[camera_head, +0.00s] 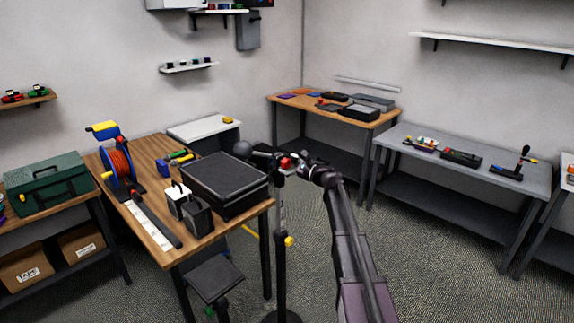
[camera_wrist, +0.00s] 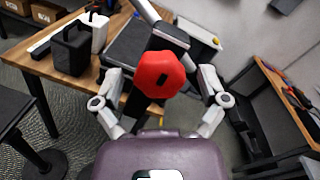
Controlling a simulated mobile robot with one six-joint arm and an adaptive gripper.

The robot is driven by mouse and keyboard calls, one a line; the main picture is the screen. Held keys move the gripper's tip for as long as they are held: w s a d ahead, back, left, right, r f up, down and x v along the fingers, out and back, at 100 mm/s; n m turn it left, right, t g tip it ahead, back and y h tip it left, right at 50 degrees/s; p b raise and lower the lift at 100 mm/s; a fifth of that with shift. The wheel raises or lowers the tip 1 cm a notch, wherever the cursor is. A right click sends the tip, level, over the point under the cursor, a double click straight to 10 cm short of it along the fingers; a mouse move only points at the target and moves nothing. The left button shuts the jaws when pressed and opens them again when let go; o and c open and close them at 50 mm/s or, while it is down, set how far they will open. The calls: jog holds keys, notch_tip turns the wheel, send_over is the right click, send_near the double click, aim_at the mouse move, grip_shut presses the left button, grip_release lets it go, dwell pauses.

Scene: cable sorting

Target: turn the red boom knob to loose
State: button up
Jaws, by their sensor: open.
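The red boom knob (camera_wrist: 160,75) faces me in the middle of the wrist view, an octagonal red piece with a small dark slot at its centre. In the head view the red knob (camera_head: 285,162) shows small at the top of a black stand (camera_head: 281,225). My gripper (camera_wrist: 160,84) is open, with one finger on each side of the knob and visible gaps between fingers and knob. In the head view my gripper (camera_head: 299,168) is just right of the knob. Whether the fingertips reach past the knob's face is hard to tell.
A grey bench (camera_head: 470,173) stands to the right. A yellow knob (camera_head: 289,242) sits lower on the stand. Floor on the right is open.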

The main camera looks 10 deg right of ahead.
jog(key=shift+w+a, duration=0.15)
jog(key=c, duration=1.1)
jog(key=shift+c, duration=0.2)
